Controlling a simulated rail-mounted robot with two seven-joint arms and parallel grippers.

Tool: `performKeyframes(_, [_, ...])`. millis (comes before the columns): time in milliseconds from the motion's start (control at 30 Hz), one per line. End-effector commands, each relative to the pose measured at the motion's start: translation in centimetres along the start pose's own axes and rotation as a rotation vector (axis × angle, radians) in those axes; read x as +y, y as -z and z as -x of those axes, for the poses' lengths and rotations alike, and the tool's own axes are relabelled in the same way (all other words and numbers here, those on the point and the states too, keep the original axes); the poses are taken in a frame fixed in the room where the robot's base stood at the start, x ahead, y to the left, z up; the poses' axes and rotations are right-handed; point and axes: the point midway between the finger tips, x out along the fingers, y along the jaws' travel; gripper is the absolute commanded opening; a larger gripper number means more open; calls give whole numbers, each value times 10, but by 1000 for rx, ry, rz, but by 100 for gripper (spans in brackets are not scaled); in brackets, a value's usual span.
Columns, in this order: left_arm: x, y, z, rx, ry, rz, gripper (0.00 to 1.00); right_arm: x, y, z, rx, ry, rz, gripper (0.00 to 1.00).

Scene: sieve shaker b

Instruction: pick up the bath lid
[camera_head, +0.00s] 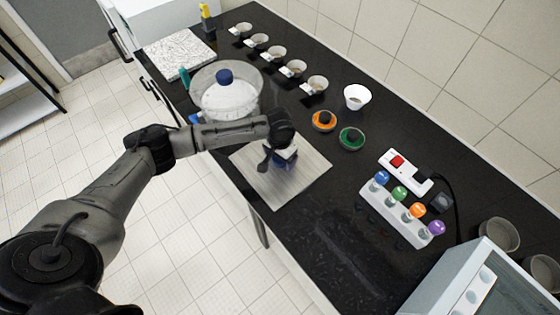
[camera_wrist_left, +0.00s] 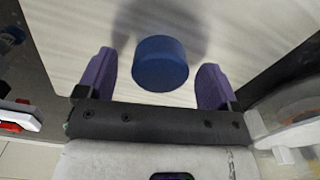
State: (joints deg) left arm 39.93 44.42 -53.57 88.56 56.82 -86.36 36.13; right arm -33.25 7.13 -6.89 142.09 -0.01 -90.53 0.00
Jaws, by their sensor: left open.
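The bath lid (camera_head: 231,97) is a clear dome with a blue knob (camera_head: 224,76). It sits on the round glass bath (camera_head: 196,82) at the back left of the counter in the head view. My left gripper (camera_head: 283,158) is over the pale board, right of and nearer than the bath, apart from the lid. In the left wrist view its purple fingers are open, with a blue cylinder (camera_wrist_left: 160,63) seen between them against the board. I cannot tell whether it touches them. The gripper largely hides this spot in the head view.
The pale board (camera_head: 305,185) lies on the black counter. Several small cups (camera_head: 274,54) line the back. Orange (camera_head: 324,121) and green (camera_head: 351,138) discs, a power strip (camera_head: 405,170) and a rack with coloured knobs (camera_head: 395,215) are on the right.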

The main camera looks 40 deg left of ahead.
Motion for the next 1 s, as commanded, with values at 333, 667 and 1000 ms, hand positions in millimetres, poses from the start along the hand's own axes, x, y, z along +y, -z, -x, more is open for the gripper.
performKeyframes(333, [0, 0, -6, 2, 0, -1, 86, 0, 0, -1, -1, -1, 1, 0])
performKeyframes(667, [0, 0, -6, 1, 0, 0, 56, -2, 0, -1, 0, 4, -5, 0])
performKeyframes(1000, [0, 0, -6, 1, 1, 0, 23, -2, 0, -1, 1, 6, -8, 0])
